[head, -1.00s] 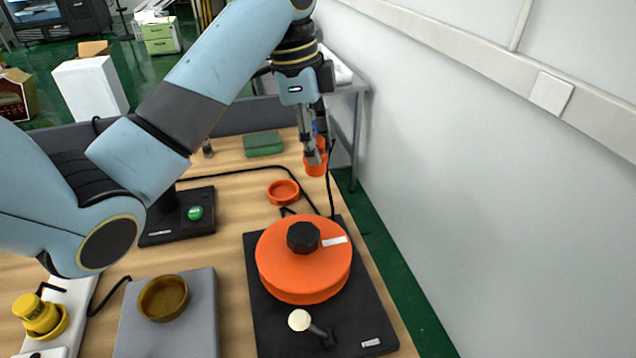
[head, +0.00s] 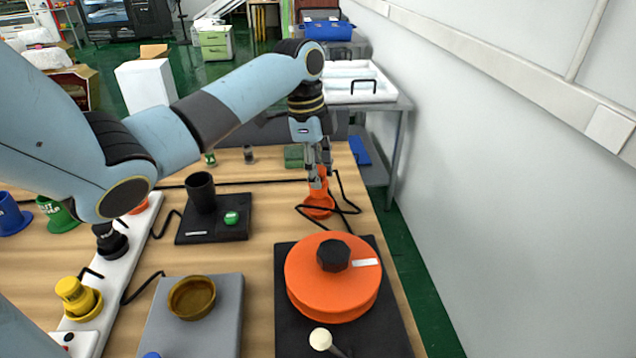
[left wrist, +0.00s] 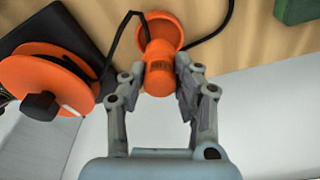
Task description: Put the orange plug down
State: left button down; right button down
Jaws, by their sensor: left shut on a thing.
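My left gripper (head: 317,180) is shut on the orange plug (head: 322,188), at the far right part of the table. The plug is upright at the orange ring-shaped holder (head: 318,210), overlapping it in the head view. In the left wrist view the plug (left wrist: 158,76) sits between the two fingers (left wrist: 155,85), and the holder (left wrist: 172,32) shows behind its far end. I cannot tell whether the plug touches the holder's bottom. A black cable runs beside the plug. My right gripper is not in view.
A large orange disc with a black knob (head: 333,255) stands on a black base in front of the holder. A green block (head: 294,156) lies behind, left of the gripper. A black base with a green button (head: 231,218) stands left. The wall is close on the right.

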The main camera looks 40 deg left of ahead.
pick_arm(q)
jog(key=shift+f, duration=1.9)
jog(key=shift+s+d, duration=0.1)
jog(key=c, duration=1)
grip_release()
jog(key=shift+f, duration=0.1)
jog(key=r, duration=0.4)
jog(key=a+r, duration=0.1)
jog(key=r, duration=0.7)
jog(key=shift+s+a+r, duration=0.1)
jog(key=shift+s+a, duration=0.25)
jog(key=shift+s, duration=0.05)
